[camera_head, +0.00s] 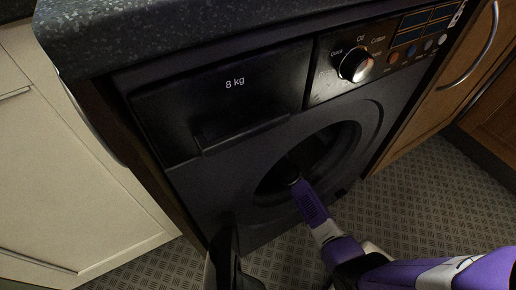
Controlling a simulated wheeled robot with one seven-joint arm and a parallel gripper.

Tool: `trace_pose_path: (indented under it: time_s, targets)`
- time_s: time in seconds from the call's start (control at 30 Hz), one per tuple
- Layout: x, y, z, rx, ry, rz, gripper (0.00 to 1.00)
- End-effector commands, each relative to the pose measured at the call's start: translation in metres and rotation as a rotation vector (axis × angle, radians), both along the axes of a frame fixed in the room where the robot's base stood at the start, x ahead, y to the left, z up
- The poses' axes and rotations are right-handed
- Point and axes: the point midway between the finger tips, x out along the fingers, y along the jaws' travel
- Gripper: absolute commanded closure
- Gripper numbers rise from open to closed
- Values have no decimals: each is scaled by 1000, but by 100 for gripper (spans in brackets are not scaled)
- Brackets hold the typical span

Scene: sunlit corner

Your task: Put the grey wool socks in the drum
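The dark washing machine (215,185) stands under the worktop, with its round drum opening (345,140) facing me. The drum's inside is dark. My purple arm comes from the lower right, and its end, my gripper (293,181), is at the drum opening. The fingers are mostly lost in the shadow there, so I cannot see whether they are open or shut, or whether they hold anything. I cannot make out the grey wool socks in this view. A dark upright shape (226,262) at the lower left of the opening looks like the machine's door, swung open.
A speckled dark worktop (170,30) overhangs the machine. Pale cabinets (60,170) stand on the left and wooden cabinets (440,115) on the right. The control panel has a round dial (356,65). The patterned floor (430,190) is clear at the right.

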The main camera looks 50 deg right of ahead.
Motion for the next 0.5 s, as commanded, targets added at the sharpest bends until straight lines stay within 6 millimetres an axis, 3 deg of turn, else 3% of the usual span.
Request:
trace_pose_path:
  time_s: [0.5]
  targets:
    - [-1, 0, -14, 1, 2, 0, 77]
